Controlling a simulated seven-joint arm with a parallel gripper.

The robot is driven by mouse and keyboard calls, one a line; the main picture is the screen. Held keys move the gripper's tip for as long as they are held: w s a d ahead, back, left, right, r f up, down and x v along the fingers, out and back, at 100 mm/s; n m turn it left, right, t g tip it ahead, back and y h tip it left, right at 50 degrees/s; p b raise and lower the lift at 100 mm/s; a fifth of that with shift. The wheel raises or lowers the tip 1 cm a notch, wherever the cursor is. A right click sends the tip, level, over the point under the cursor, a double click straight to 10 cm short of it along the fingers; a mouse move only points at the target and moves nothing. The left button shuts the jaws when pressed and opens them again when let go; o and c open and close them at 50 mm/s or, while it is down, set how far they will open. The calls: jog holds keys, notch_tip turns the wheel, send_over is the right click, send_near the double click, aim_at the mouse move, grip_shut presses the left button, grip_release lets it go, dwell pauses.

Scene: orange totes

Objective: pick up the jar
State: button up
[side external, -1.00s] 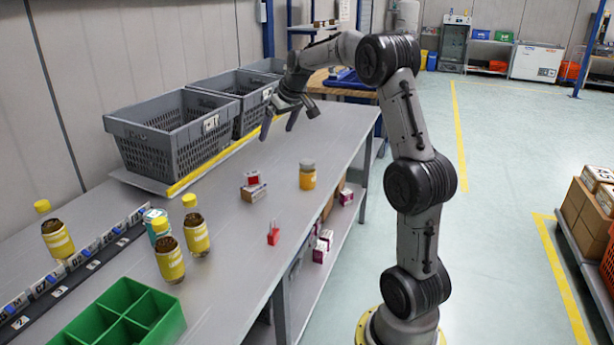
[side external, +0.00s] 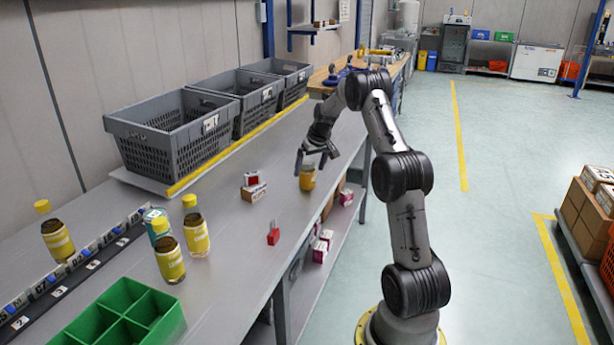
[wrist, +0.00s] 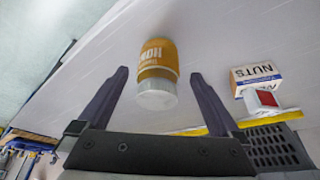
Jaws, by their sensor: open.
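The jar (side external: 307,178) is a small amber-yellow jar standing upright on the grey table near its right edge. In the wrist view the jar (wrist: 158,70) shows a pale lid and a printed label, and it lies between the two dark fingers, a little beyond their tips. My gripper (side external: 317,164) is open and empty, its fingers pointing down just above and around the top of the jar. In the wrist view my gripper (wrist: 158,75) has a clear gap on each side of the jar. I cannot tell whether a finger touches it.
Small boxes (side external: 253,187) and a red item (side external: 273,233) lie left of the jar. Yellow-capped bottles (side external: 196,228) and a green divided tray (side external: 125,315) are nearer the camera. Grey crates (side external: 180,135) line the back. Table around the jar is clear.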

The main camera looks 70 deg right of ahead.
aim_at(307, 175)
jog(key=shift+x, duration=2.6)
jog(key=shift+d+r, duration=0.1)
jog(key=shift+d, duration=0.05)
grip_shut()
jog(key=shift+w+r, duration=0.1)
